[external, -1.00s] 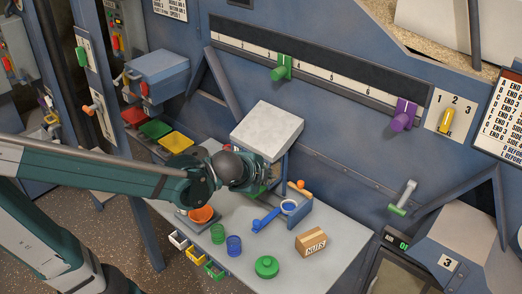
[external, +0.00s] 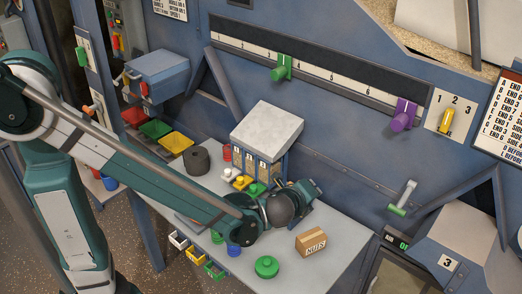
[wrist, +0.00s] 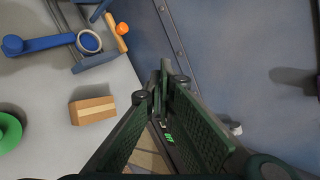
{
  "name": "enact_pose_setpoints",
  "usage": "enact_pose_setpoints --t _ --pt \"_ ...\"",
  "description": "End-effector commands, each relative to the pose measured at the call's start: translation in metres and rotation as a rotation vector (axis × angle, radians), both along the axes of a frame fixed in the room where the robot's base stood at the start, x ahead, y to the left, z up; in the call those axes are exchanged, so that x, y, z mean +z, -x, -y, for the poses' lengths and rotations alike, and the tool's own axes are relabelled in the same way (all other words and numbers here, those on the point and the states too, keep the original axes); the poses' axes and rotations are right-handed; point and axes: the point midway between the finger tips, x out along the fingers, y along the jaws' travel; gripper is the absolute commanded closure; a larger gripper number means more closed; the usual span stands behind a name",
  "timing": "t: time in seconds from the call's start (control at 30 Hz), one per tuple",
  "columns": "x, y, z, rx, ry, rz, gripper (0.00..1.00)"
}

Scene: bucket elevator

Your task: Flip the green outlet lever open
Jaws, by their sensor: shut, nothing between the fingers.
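A lever with a grey arm and green handle (external: 397,210) sticks out from the blue wall at the right, tilted, handle end low. My gripper (external: 318,185) is to its left, above the back right of the bench, apart from it. In the wrist view my gripper (wrist: 166,78) is shut and empty, in front of the wall. A small pale piece (wrist: 236,128) shows beside its right finger; I cannot tell if it belongs to the lever. Another green handle (external: 282,68) sits on the numbered rail. Small green parts (external: 257,189) show under the grey-topped dispenser (external: 268,128).
A cardboard box (external: 311,242) and a green lidded pot (external: 266,267) stand on the bench (external: 335,262). A blue scoop-like piece (wrist: 45,43) shows in the wrist view. A purple knob (external: 404,115) and a sloped housing (external: 450,235) flank the wall lever.

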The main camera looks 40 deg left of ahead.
Motion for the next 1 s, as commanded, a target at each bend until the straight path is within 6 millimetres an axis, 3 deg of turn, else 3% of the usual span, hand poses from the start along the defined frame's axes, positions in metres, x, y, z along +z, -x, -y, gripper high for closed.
enact_pose_setpoints --t 0.43,1.0 --pt "-0.027 -0.023 0.072 -0.197 -0.301 0.057 1.00" --pt "-0.065 -0.027 0.169 -0.411 -0.694 0.154 1.00"
